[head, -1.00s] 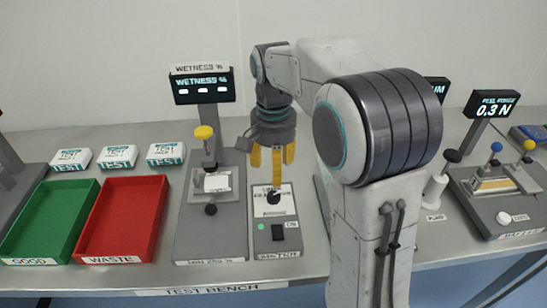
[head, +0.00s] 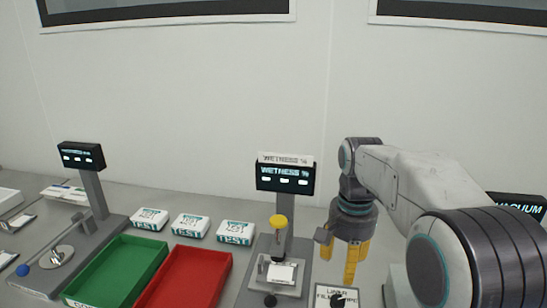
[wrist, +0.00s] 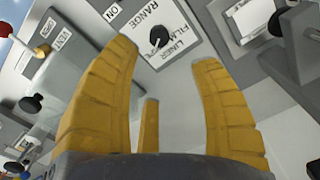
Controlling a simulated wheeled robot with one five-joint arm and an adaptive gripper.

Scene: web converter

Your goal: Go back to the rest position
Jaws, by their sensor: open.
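My gripper (head: 350,262) hangs downward from my arm on the right of the head view, with its yellow fingers pointing at the bench. In the wrist view my gripper (wrist: 165,105) has its fingers spread apart with nothing between them. Beyond the fingertips is the liner film range panel (wrist: 175,50) with a black knob (wrist: 158,37). The panel also shows at the bottom edge of the head view (head: 322,297), just below the fingers. The fingers look apart from the knob, though the exact gap is hard to tell.
A wetness tester (head: 286,178) with a yellow-topped plunger (head: 278,222) stands left of my gripper. A red tray (head: 226,262), a green tray (head: 152,252) and white test packs (head: 190,226) lie further left. A vacuum display (head: 518,207) is at the right, partly behind my arm.

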